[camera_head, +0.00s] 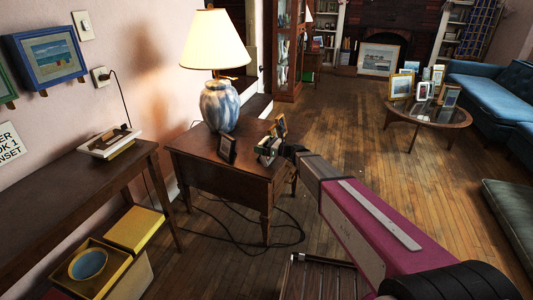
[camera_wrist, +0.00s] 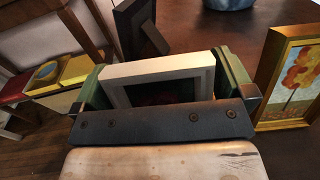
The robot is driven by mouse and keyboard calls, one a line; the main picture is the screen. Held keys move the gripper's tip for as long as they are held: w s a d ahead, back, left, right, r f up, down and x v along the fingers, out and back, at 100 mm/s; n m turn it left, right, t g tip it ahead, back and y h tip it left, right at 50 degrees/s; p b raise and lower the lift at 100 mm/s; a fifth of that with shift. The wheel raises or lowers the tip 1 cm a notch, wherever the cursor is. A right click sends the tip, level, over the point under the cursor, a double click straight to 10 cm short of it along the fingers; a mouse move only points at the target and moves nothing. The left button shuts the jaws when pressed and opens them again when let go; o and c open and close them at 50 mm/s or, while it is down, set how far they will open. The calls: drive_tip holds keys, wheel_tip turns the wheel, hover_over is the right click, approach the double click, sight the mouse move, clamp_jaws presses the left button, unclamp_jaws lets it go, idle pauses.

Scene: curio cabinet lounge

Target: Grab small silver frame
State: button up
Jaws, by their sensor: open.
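The small silver frame (camera_wrist: 160,67) stands in the middle of the wrist view, with a pale border and a dark picture area. My gripper (camera_wrist: 162,74) is open around it, with one green finger beside each side edge. The right finger looks very near the frame; I cannot tell whether either touches. My dark gripper body hides the frame's lower part. In the head view my gripper (camera_head: 269,149) is at the right part of the wooden side table, and the silver frame is too small and covered there to make out well.
On the side table (camera_head: 205,152) stand a dark frame (camera_head: 227,148), a gold frame with a tree picture (camera_wrist: 290,80) and a blue-white lamp (camera_head: 219,105). The dark frame is close behind the silver one in the wrist view (camera_wrist: 136,28). Cables lie on the floor.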

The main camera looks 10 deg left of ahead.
drive_tip(key=c, duration=0.7)
drive_tip(key=shift+r, duration=0.15)
